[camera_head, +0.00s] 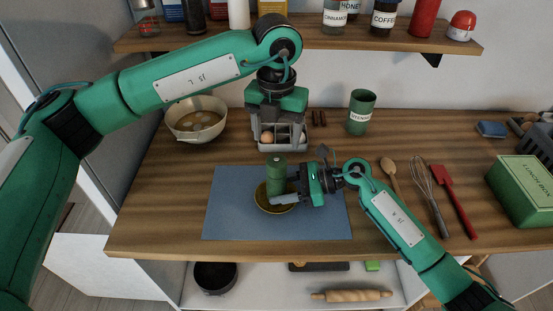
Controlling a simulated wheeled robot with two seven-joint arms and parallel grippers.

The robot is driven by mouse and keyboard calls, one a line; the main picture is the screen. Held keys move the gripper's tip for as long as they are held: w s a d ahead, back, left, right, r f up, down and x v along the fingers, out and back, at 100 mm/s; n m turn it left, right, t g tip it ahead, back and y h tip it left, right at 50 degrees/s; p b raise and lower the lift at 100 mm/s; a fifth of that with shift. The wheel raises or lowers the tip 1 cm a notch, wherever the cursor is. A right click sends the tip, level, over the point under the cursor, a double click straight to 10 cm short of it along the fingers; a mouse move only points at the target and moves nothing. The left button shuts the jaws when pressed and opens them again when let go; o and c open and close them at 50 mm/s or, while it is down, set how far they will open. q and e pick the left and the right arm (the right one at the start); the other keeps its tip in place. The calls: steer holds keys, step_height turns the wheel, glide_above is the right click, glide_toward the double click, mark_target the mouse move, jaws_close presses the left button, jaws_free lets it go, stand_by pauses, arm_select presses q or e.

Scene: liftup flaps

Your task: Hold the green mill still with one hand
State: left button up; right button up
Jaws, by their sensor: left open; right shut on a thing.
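The green mill (276,172) stands upright in or on a small round brown dish (262,201) on the blue mat (225,218). My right gripper (286,196) comes in from the right and is shut on the lower part of the mill. Its fingers hide part of the mill's side and of the dish. My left gripper (277,140) is open and points down, above and behind the mill, in front of the egg carton. It appears apart from the mill, and its fingertips are hard to make out against the carton.
An egg carton (298,137) is behind the mill. A bowl (197,121) stands to the left, a green utensil cup (361,112) behind to the right. A wooden spoon (389,169), whisk (427,182), red spatula (450,189) and lunch box (526,189) lie right. A shelf (320,38) hangs above.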

mark_target(276, 160)
arm_select(q)
step_height(276, 160, down, 8)
steer(key=shift+f, duration=0.15)
stand_by(0.3)
steer(key=c, duration=1)
